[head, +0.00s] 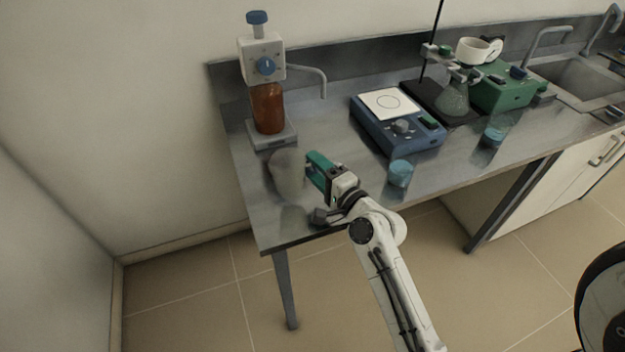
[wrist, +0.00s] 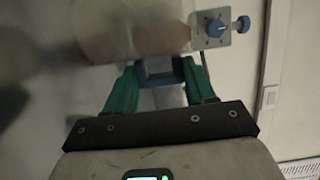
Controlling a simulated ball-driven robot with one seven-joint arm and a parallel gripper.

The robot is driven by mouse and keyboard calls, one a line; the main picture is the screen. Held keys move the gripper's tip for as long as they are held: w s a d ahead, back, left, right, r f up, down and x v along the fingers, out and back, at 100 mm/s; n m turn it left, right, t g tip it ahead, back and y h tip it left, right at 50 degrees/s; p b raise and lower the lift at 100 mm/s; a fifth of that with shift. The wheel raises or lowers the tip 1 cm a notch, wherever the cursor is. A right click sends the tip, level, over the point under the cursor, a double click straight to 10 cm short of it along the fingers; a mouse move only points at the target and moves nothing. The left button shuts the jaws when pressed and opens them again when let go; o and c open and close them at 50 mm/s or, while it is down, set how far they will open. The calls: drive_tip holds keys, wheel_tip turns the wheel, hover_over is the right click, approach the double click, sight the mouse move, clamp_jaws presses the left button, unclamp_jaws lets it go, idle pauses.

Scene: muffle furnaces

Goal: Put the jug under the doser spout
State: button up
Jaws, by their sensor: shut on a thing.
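The jug (head: 288,174) is a pale, cloudy vessel near the left end of the bench. My gripper (head: 313,166) has green fingers and is at the jug's right side. In the wrist view the jug (wrist: 125,28) is large and blurred beyond the fingers, and my gripper (wrist: 160,82) is shut on its handle, a dark blue part between the fingertips. I cannot tell whether the jug touches the bench. The doser (head: 262,58) has a white head on a brown bottle. Its grey spout (head: 319,78) reaches right, behind and above the jug. The doser head also shows in the wrist view (wrist: 212,29).
The steel bench (head: 247,196) ends just left of the jug. A blue stirrer (head: 392,140) and a blue-lidded small container (head: 400,174) stand to the right. A flask on a stand (head: 455,100) and a green device (head: 503,88) are farther right.

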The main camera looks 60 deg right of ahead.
drive_tip(key=shift+w+d+f, duration=0.25)
drive_tip(key=shift+w+f, duration=0.55)
drive_tip(key=shift+f, duration=0.2)
drive_tip(key=shift+f+b, duration=0.8)
drive_tip(key=shift+f, duration=0.75)
drive_tip(key=shift+f, duration=0.2)
drive_tip(key=o, duration=1)
drive_tip(key=shift+o, duration=0.2)
